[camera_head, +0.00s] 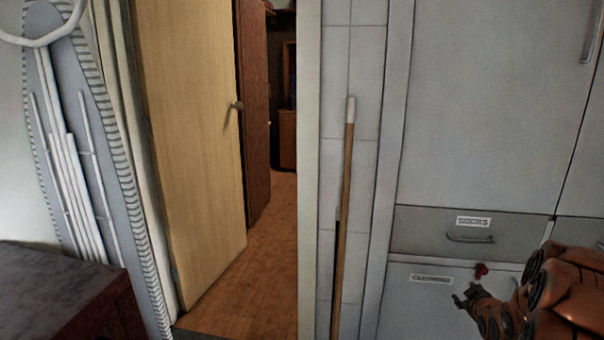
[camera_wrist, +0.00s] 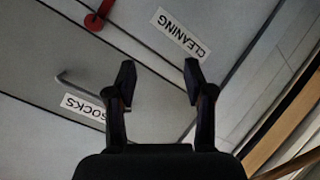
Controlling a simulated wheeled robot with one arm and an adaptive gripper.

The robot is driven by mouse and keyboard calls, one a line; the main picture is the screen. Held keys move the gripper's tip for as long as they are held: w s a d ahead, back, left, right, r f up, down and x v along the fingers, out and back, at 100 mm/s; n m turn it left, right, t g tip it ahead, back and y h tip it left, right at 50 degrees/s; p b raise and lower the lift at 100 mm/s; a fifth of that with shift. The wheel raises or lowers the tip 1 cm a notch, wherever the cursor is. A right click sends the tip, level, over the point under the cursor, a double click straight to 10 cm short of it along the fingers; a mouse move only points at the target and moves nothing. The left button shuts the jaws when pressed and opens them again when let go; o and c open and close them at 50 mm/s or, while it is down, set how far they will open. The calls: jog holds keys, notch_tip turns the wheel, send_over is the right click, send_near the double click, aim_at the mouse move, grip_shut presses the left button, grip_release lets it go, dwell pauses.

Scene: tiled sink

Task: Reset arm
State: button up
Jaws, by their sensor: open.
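My gripper (camera_head: 468,296) is at the lower right of the head view, in front of the grey cabinet front (camera_head: 480,110). In the wrist view my gripper (camera_wrist: 160,72) has its two dark fingers spread wide apart, with nothing between them. The cabinet's drawer (camera_head: 420,228) has a label and a bar handle (camera_head: 470,239) and looks closed. Below it is a panel with a "CLEANING" label (camera_head: 432,279), which also shows in the wrist view (camera_wrist: 181,33). A small red knob (camera_head: 481,270) is near my gripper. The "SOCKS" label (camera_wrist: 84,107) shows inverted in the wrist view.
A wooden pole (camera_head: 346,200) leans against the tiled wall beside the cabinet. A pale wooden door (camera_head: 190,130) stands open onto a room with a wooden floor (camera_head: 262,255).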

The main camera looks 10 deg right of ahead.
jog(key=s+a+r+m+g+y, duration=0.15)
jog(key=s+a+g, duration=0.3)
jog(key=a, duration=0.75)
jog(key=s+a+r+m+g+y, duration=0.1)
jog(key=s+a+r+g, duration=0.25)
jog(key=s+a, duration=0.7)
jog(key=s+a+r+m+g+y, duration=0.15)
jog(key=s+a+g, duration=0.25)
jog(key=s+a, duration=0.7)
jog(key=s+a+r+g, duration=0.3)
jog(key=s+a, duration=0.3)
jog(key=s, duration=0.9)
notch_tip(320, 180, up, 27)
jog(key=t+p, duration=0.1)
jog(key=p, duration=2.4)
jog(key=shift+d, duration=0.3)
